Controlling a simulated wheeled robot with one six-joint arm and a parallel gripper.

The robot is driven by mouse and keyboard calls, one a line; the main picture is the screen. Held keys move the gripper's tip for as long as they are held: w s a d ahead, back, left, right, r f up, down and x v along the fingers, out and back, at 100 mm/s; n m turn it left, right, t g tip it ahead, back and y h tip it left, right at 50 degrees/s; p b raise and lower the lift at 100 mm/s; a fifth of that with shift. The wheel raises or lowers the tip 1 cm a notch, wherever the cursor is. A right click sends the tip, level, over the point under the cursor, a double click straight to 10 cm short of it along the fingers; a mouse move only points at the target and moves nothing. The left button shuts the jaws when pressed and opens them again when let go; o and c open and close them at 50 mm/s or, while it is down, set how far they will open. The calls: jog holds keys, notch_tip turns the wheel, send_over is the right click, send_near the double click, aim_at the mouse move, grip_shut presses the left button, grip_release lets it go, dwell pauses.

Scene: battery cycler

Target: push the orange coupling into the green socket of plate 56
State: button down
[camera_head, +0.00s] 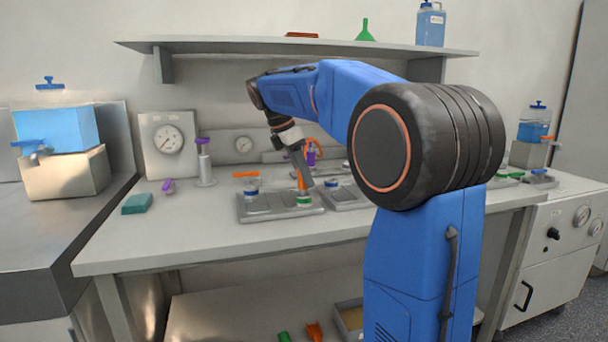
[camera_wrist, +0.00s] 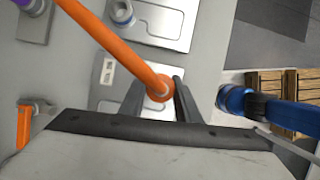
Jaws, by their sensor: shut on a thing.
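My gripper (camera_head: 301,180) is shut on the orange coupling (camera_head: 300,183), at the end of an orange hose, and points down over the bench. In the wrist view the coupling (camera_wrist: 160,90) sits between the two dark fingers (camera_wrist: 157,95). The green socket (camera_head: 304,201) is at the right front of a grey metal plate (camera_head: 260,213), directly below the coupling. A small gap or contact between them cannot be told apart. The socket is hidden in the wrist view. That view shows a pale label (camera_wrist: 107,72) on the plate, too small to read.
An orange-handled fitting (camera_head: 246,175) stands at the plate's back left. A second plate (camera_head: 347,199) lies close to the right. Purple-topped pieces and gauges are behind. A teal block (camera_head: 137,204) lies left. The bench front is clear.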

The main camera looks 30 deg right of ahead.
jog(key=shift+f, duration=0.25)
jog(key=shift+f, duration=0.2)
jog(key=shift+f, duration=0.55)
dwell(0.7)
jog(key=c, duration=1.2)
grip_release()
jog(key=shift+o, duration=0.4)
jog(key=shift+o, duration=1.4)
